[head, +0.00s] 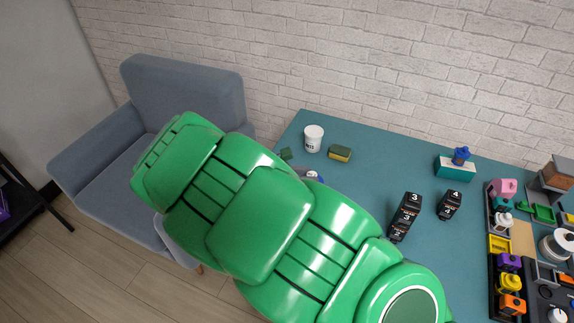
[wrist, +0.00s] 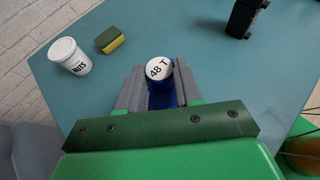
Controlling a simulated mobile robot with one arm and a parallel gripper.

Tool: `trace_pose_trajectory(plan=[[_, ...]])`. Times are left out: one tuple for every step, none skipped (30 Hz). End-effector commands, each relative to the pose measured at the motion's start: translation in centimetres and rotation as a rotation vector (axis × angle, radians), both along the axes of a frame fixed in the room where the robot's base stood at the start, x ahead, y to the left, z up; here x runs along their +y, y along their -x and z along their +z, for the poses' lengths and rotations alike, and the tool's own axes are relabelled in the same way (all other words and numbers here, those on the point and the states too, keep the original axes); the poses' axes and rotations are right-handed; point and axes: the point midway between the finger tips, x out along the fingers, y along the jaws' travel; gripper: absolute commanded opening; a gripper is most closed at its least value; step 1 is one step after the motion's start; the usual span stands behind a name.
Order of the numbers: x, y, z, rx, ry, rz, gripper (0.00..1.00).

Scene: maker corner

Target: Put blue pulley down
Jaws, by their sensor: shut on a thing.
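The blue pulley (wrist: 160,84) has a white top marked "48 T" and sits between the two grey fingers of my gripper (wrist: 159,88), which is shut on it. In the head view the pulley (head: 315,177) shows only in part, past my green arm, which hides most of my gripper. The pulley is over the left part of the teal table (head: 350,190). I cannot tell whether it touches the tabletop.
A white cup marked "NUTS" (head: 313,138) and a green-yellow sponge (head: 340,153) stand behind the pulley. Two black numbered blocks (head: 404,217) (head: 449,205) are to the right. A teal-white box (head: 455,168) bears a blue item. Black trays with parts line the right side.

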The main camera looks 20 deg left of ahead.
Motion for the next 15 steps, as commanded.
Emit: trace_pose_trajectory(plan=[[1.3, -0.4, 0.2, -0.001, -0.009, 0.003, 0.04], [1.8, -0.6, 0.4, -0.001, -0.008, 0.002, 0.04], [2.4, -1.0, 0.7, -0.004, -0.007, 0.000, 0.04], [2.9, -1.2, 0.9, -0.007, -0.009, 0.000, 0.04], [3.5, -1.4, 1.2, -0.008, -0.011, 0.001, 0.04], [4.0, -1.7, 1.4, -0.009, -0.013, 0.000, 0.04], [4.4, -1.9, 1.6, -0.010, -0.012, -0.001, 0.04], [4.6, -2.0, 1.7, -0.012, -0.012, -0.004, 0.04], [4.9, -2.2, 1.9, -0.014, -0.011, -0.007, 0.04], [5.2, -2.4, 2.1, -0.015, -0.011, -0.009, 0.04], [5.4, -2.5, 2.2, -0.015, -0.012, -0.009, 0.04], [5.7, -2.7, 2.4, -0.017, -0.013, -0.010, 0.04], [5.8, -2.8, 2.4, -0.017, -0.014, -0.010, 0.04], [5.9, -2.8, 2.5, -0.018, -0.014, -0.012, 0.04], [6.0, -2.9, 2.5, -0.018, -0.014, -0.012, 0.04]])
